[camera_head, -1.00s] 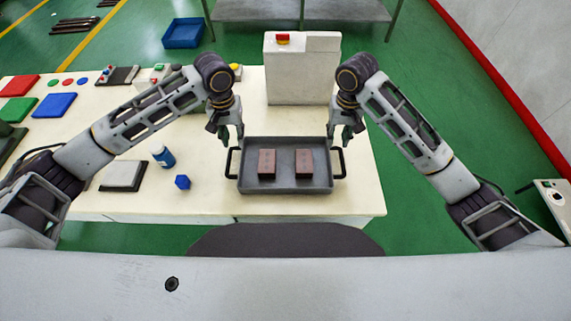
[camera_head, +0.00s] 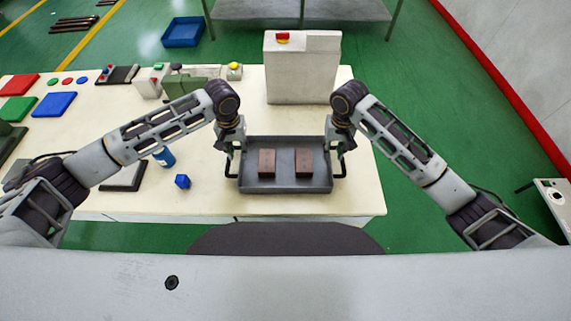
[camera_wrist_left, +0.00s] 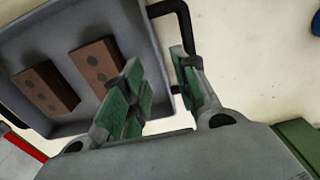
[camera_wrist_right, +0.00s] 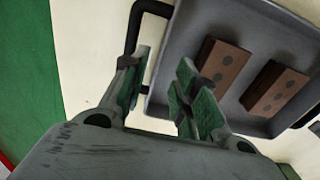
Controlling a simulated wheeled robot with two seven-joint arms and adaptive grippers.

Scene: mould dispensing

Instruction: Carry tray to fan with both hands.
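A dark grey tray (camera_head: 285,187) with a black handle at each side rests on the cream table. Two brown bricks (camera_head: 267,163) (camera_head: 304,163) lie in it, side by side. My left gripper (camera_head: 230,150) is at the tray's left handle (camera_wrist_left: 172,8); its green-padded fingers (camera_wrist_left: 160,85) are apart, with the tray rim between them in view. My right gripper (camera_head: 341,150) is at the right handle (camera_wrist_right: 134,30); its fingers (camera_wrist_right: 165,88) are also apart. Neither gripper is closed on a handle. I cannot make out a fan in these views.
A light grey box (camera_head: 302,75) with a red button stands behind the tray. The table's front edge is close to the tray.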

